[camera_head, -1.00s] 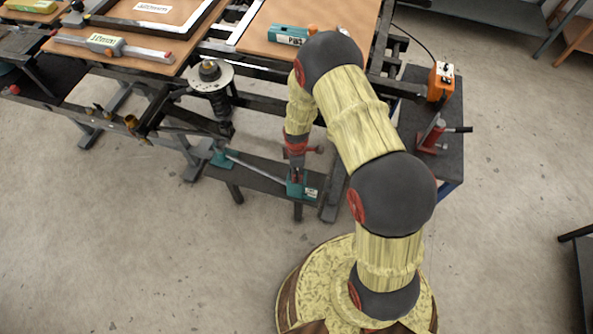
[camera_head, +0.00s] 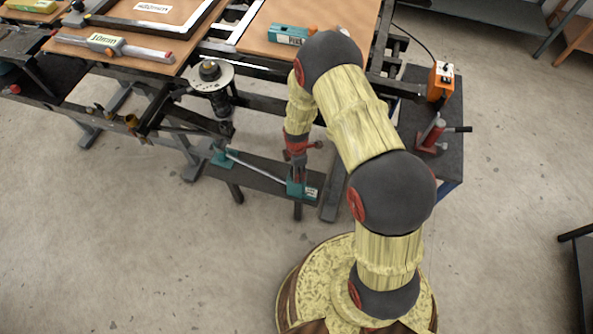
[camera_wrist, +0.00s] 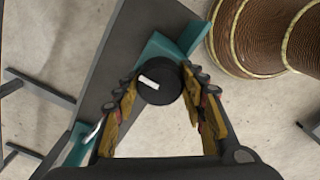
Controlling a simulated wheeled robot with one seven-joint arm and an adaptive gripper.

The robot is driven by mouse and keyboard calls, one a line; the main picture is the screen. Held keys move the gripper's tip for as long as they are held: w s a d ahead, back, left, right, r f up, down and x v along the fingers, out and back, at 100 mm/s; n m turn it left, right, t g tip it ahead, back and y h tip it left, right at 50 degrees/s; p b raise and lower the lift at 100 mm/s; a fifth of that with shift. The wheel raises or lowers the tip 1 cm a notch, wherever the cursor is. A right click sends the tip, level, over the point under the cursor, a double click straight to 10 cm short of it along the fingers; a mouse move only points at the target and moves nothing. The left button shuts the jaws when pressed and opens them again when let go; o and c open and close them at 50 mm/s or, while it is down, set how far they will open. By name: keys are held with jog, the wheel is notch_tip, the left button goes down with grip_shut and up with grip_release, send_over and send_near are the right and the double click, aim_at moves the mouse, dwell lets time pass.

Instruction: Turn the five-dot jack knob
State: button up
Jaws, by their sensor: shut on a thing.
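In the wrist view a round black knob (camera_wrist: 160,92) with a white bar mark sits between my fingertips. My gripper (camera_wrist: 159,95) is shut on it, one finger on each side. The knob is on a teal block (camera_wrist: 182,47) on a dark bench. In the head view my gripper (camera_head: 297,178) points down at the teal block (camera_head: 294,190) at the right end of the low bench; the knob is hidden there. No five-dot mark can be made out on the knob.
A silver rod (camera_head: 255,168) runs from the block to another teal block (camera_head: 219,155) on the low dark bench. A spring strut (camera_head: 213,85) stands behind. A red jack (camera_head: 432,133) stands on a side table at right. Floor in front is free.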

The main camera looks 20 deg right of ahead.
jog(key=o, duration=1.2)
jog(key=shift+c, duration=0.2)
notch_tip(320, 180, up, 12)
